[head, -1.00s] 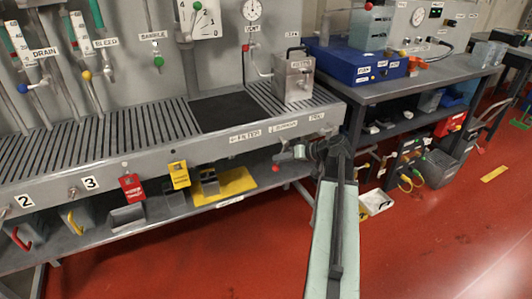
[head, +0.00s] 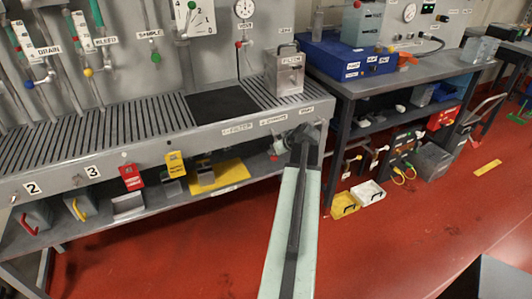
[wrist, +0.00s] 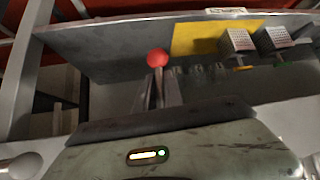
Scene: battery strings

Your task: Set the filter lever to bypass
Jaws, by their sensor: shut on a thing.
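The filter lever shows its round red knob (wrist: 157,58) in the wrist view. My gripper (wrist: 158,92) is shut on the lever just below the knob, with the two fingers close together. In the head view my gripper (head: 303,133) is at the right end of the bench front rail, under the small rail labels. The label that reads FILTER with an arrow (head: 237,129) is on the rail to its left, with further labels to the right. My arm and gripper hide the lever's pivot and most of its shaft in the head view.
A metal filter canister (head: 284,75) stands on the slatted bench above the gripper. A yellow tray (head: 222,178) lies on the lower shelf. A second bench with a blue bin (head: 340,60) stands to the right. Yellow (head: 344,206) and white cases lie on the red floor.

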